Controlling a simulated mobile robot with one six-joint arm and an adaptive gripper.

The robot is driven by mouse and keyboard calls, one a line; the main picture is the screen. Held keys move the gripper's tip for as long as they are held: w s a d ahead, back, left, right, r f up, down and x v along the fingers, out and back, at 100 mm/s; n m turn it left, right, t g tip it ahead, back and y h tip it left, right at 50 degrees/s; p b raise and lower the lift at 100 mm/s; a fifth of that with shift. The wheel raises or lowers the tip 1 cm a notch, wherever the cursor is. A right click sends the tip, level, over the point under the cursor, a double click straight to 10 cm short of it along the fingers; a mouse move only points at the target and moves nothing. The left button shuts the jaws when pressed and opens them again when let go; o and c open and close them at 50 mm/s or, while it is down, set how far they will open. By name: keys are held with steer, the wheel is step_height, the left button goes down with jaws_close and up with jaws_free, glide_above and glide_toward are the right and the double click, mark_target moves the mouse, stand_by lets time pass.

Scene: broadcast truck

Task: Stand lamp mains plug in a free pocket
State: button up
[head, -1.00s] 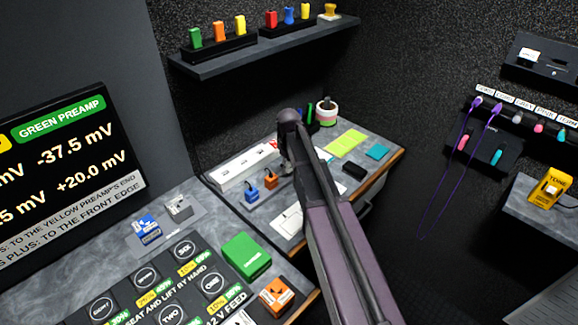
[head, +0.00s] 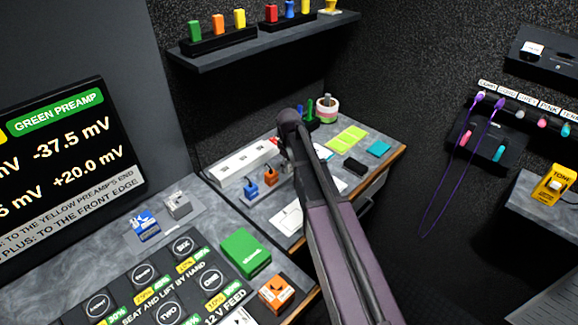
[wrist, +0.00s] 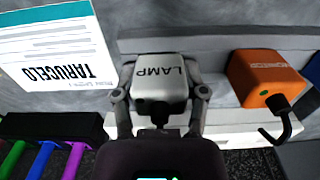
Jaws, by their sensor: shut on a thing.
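My gripper (wrist: 160,100) is shut on the pale grey lamp mains plug (wrist: 160,75), with a finger on each side and the word LAMP facing the wrist camera. An orange plug (wrist: 265,78) with a dark cable stands to its right in the wrist view. In the head view, this orange plug (head: 270,177) and a blue plug (head: 250,188) stand side by side near a long white strip (head: 240,162). My arm hides the gripper and the lamp plug there. I cannot tell whether the lamp plug touches the pale ledge (wrist: 215,118) below it, and its underside is hidden.
A black holder with coloured pens (wrist: 52,128) is close on the left in the wrist view. A printed sheet (wrist: 45,50) lies above it. A shelf (head: 262,47) with coloured blocks overhangs the desk. A green box (head: 245,252) stands at the near desk edge.

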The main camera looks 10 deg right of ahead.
steer(key=o, duration=1.3)
steer(key=shift+c, duration=0.2)
steer(key=shift+r, duration=0.1)
step_height(320, 180, up, 8)
steer(key=p, duration=0.8)
steer(key=shift+r, duration=0.1)
steer(key=shift+p, duration=0.3)
steer(key=shift+s, duration=0.1)
steer(key=s+m, duration=0.6)
steer(key=s, duration=1.5)
steer(key=shift+r+m+p, duration=0.3)
steer(key=shift+r, duration=0.05)
steer(key=shift+d, duration=0.1)
